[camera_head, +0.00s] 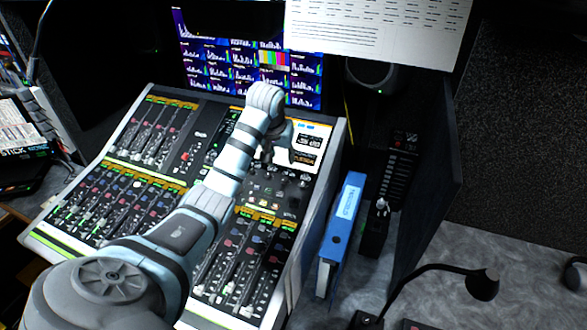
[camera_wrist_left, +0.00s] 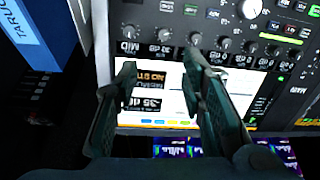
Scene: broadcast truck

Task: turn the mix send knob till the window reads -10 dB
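The knob that seems to carry the MIX label (camera_wrist_left: 128,32) shows in the left wrist view, in a row of small dark knobs along the edge of the console's screen. The readout window (camera_wrist_left: 146,98) on that screen appears upside down there and seems to read about 35 dB; its sign is unclear. My left gripper (camera_wrist_left: 159,62) is open and empty, its two fingers apart over the screen, not around the knob. In the head view the left gripper (camera_head: 283,146) is above the screen (camera_head: 306,150). My right gripper is not in view.
The mixing console (camera_head: 125,168) has many faders and knobs. A blue binder (camera_head: 342,225) stands right of it. A meter monitor (camera_head: 215,65) is behind, under a white sheet (camera_head: 380,30). A gooseneck microphone (camera_head: 481,284) stands front right.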

